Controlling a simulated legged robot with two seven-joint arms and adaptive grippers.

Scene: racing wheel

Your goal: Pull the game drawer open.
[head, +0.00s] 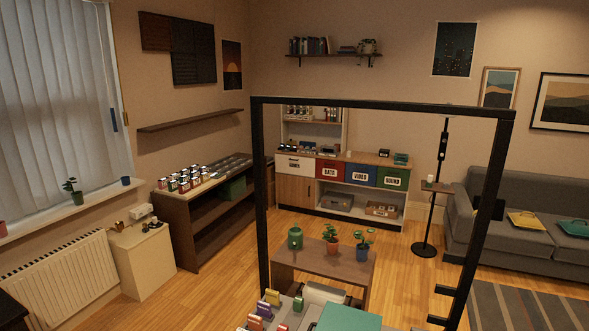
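The game drawer (295,165) is the white front at the upper left of a low cabinet by the back wall. Its small label appears to read GAMES. It looks closed, flush with the cabinet front. To its right are a red drawer (331,170), a blue drawer (362,175) and a green drawer (393,178), also flush. A wooden door (294,190) is below the white drawer. Neither of my grippers is in view.
A black upright frame (385,105) stands in front, around my view of the cabinet. A low wooden table (325,258) with a green can and two plants stands before the cabinet. A dark shelf unit (213,225) is left, a grey sofa (540,225) right. Wooden floor shows between.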

